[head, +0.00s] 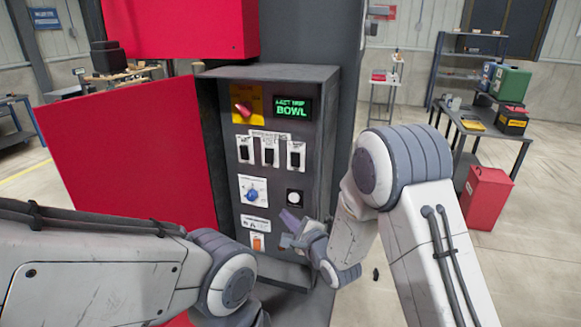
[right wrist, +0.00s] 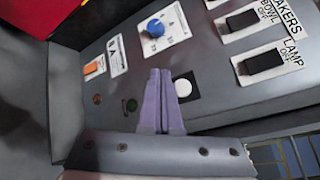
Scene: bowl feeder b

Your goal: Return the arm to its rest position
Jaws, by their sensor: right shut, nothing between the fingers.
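My right arm reaches in from the right in the head view and bends down in front of the grey control box (head: 318,130). My right gripper (head: 289,219) is shut and empty, its purple fingers close to the lower panel. In the right wrist view the shut fingers (right wrist: 160,72) lie side by side, just left of a white round button (right wrist: 184,88). Whether they touch the panel cannot be told. The white button also shows in the head view (head: 294,196). My left arm enters from the left, and its gripper is out of view.
The panel carries a red rotary switch (head: 243,108), green display (head: 292,107), black breaker switches (head: 268,155), blue knob (head: 252,194) and orange switch (head: 257,242). A red door panel (head: 125,150) stands left. A workbench (head: 495,130) and red bin (head: 485,197) are right, with open floor before them.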

